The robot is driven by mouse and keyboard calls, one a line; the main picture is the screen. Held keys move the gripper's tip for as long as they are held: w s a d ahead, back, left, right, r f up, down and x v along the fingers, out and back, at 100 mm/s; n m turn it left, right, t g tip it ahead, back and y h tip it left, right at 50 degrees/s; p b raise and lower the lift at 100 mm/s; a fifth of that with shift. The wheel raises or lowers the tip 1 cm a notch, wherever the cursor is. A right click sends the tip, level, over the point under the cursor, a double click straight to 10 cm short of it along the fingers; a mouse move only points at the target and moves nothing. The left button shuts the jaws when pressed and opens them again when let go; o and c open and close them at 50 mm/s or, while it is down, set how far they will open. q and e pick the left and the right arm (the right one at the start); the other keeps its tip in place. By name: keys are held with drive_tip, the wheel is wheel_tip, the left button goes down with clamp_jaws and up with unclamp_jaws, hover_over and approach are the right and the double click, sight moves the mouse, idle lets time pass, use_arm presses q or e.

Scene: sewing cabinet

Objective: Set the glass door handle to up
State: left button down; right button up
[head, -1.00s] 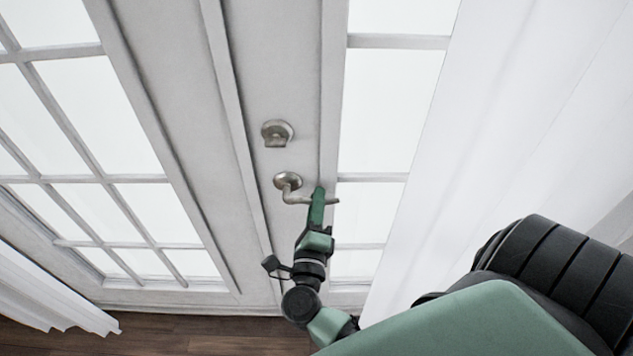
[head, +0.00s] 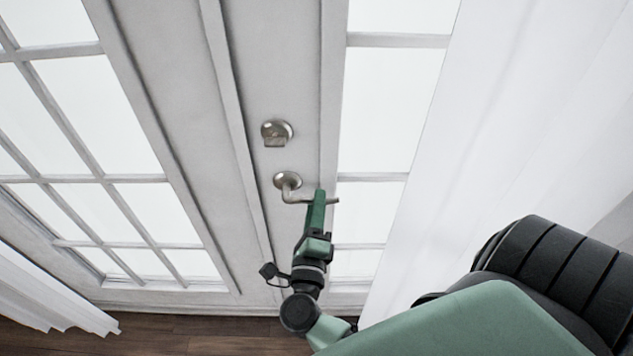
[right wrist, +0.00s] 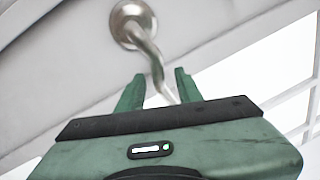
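The glass door handle (head: 294,195) is a silver lever on a round rosette, on the grey-white door. In the head view its lever points right and lies nearly level. My right gripper (head: 319,193) comes from below, with its green fingers at the lever's free end. In the right wrist view the handle (right wrist: 148,45) runs down between the two fingers of my right gripper (right wrist: 158,82). The fingers stand apart with visible gaps beside the lever; I cannot tell whether one touches it. My left gripper is not in view.
A round silver lock (head: 276,133) sits above the handle. Glass panes (head: 376,110) flank the door's frame. A white curtain (head: 500,130) hangs at the right and another (head: 50,300) at the lower left. Dark wooden floor (head: 200,335) shows below.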

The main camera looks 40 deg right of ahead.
drive_tip(key=b+v, duration=0.1)
drive_tip(key=v, duration=0.5)
drive_tip(key=shift+s+a, duration=0.15)
drive_tip(key=shift+s, duration=0.05)
